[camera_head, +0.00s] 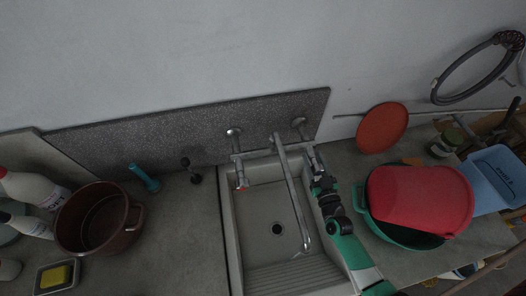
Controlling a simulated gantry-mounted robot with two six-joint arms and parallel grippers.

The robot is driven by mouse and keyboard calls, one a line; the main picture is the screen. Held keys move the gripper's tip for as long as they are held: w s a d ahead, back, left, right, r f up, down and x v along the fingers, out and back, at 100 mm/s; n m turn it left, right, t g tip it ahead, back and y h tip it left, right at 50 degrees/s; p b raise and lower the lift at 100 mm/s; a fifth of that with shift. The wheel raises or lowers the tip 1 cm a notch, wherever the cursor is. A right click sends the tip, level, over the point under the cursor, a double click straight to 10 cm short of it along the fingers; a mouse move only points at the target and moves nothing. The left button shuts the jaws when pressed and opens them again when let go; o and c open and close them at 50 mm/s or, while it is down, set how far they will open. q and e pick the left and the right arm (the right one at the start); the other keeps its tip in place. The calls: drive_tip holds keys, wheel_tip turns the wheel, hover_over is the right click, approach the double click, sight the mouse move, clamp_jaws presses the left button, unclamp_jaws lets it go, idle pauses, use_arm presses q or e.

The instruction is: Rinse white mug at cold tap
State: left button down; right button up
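The sink (228,235) is a grey basin with a dark drain, set in the counter. A wall mixer with a long metal spout (292,195) reaches over the basin. Its left tap (242,180) has a red mark. Its right tap (309,152) is partly hidden by my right gripper (316,176). The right gripper is at this tap, above the sink's right edge. I cannot tell whether its fingers are open or shut, or whether they touch the tap. My green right arm comes up from the bottom right. I see no white mug. My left gripper is not in view.
A brown pot (100,218), bottles (32,188) and a yellow sponge in a dish (55,276) stand at left. A green tub (400,233) with a red basin (420,200) stands close to the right arm. The counter left of the sink has free room.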

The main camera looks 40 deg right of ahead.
clamp_jaws()
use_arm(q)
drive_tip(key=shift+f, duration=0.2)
use_arm(e)
drive_tip(key=m, duration=0.3)
drive_tip(key=o, duration=0.7)
unclamp_jaws()
drive_tip(key=shift+s, duration=0.1)
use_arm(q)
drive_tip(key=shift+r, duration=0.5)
use_arm(e)
drive_tip(key=v, duration=1.2)
